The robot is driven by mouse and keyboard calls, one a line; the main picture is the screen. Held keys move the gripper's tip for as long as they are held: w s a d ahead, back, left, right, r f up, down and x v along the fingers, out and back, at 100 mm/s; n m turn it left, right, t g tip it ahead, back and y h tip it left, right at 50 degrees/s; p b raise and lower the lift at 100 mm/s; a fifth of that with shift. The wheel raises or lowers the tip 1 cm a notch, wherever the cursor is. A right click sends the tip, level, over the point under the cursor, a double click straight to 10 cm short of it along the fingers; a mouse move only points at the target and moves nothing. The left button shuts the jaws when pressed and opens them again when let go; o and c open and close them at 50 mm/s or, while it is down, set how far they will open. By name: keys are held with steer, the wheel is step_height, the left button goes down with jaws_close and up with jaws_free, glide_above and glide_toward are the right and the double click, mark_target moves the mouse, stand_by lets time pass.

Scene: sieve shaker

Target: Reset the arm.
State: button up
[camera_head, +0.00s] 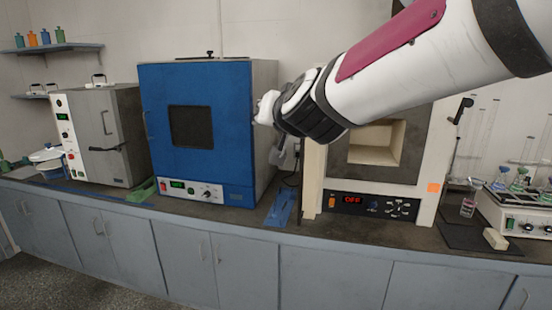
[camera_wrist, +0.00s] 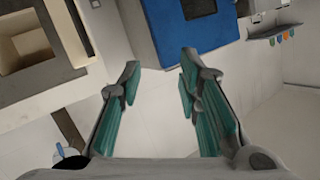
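My arm reaches in from the upper right in the head view, in front of the cream furnace. The wrist end points left towards the blue oven (camera_head: 195,130); the fingers are hidden from the head camera. In the wrist view my gripper (camera_wrist: 158,80) is open. Its two teal-padded fingers stand apart with nothing between them. Beyond them are pale wall, the blue oven (camera_wrist: 185,35) at the top and the furnace (camera_wrist: 45,75) at the left, both tilted. Whether the gripper is near or far from the oven is hard to tell.
A grey bench top (camera_head: 245,219) runs across over cabinets. A smaller grey oven (camera_head: 98,120) stands left. The furnace (camera_head: 424,180) has an open chamber. A white device with flasks (camera_head: 520,212) and a glass beaker (camera_head: 468,205) stand right. Shelves (camera_head: 60,48) hang at the left.

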steer(key=s+d+f+g+h, duration=0.1)
steer(key=s+d+f+g, duration=0.2)
steer(key=s, duration=0.7)
steer(key=s+d+f+g+h, duration=0.1)
steer(key=s+d+f+g, duration=0.2)
steer(key=s+d+f, duration=0.3)
steer(key=s+d+f+g+h, duration=0.2)
steer(key=s+d+f, duration=0.3)
steer(key=s+d, duration=0.6)
steer(key=s+g, duration=0.1)
steer(key=s, duration=0.3)
steer(key=shift+s+f+n, duration=0.15)
steer(key=shift+f+n, duration=0.15)
steer(key=shift+f, duration=0.05)
